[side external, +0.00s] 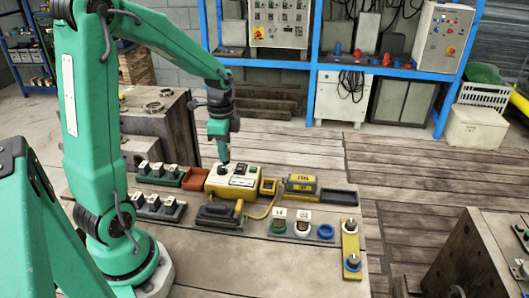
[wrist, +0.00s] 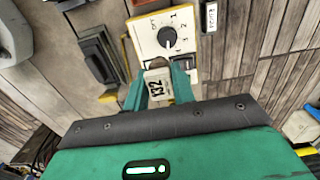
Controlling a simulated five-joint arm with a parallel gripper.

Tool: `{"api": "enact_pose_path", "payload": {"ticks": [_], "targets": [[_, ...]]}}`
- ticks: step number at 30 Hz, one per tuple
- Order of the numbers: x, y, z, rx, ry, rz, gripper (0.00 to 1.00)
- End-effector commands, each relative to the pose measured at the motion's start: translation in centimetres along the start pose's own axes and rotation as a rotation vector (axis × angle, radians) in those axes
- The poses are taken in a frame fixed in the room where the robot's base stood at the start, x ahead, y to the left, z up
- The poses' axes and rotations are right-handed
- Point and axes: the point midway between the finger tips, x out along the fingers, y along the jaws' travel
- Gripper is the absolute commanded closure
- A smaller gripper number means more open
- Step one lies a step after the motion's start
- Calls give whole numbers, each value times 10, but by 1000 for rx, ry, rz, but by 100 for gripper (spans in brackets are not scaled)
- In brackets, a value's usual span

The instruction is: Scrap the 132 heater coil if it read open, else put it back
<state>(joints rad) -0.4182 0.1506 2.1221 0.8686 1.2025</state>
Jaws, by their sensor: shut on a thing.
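My gripper (side external: 223,155) is above the yellow and white tester (side external: 230,181), near its dark knob. In the wrist view my gripper (wrist: 161,92) is shut on a small block with a white label (wrist: 157,84) that appears to read 132, the heater coil. The coil is in front of the tester (wrist: 150,36), whose round dial shows numbers around it. I cannot tell whether coil and tester touch.
A green tray (side external: 160,181) and a dark tray (side external: 158,213) hold labelled blocks. A red tray (side external: 195,179) looks empty. A dark clamp-like tool (side external: 220,214), a labelled yellow box (side external: 300,186), a dark tray (side external: 339,198) and a yellow plate (side external: 350,240) stand around.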

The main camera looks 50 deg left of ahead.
Motion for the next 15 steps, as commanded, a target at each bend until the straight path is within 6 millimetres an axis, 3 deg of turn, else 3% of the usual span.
{"api": "enact_pose_path", "payload": {"ticks": [9,15], "targets": [[8,-11,70,-6,0,0,100],[11,-11,96,-3,0,0,100]]}}
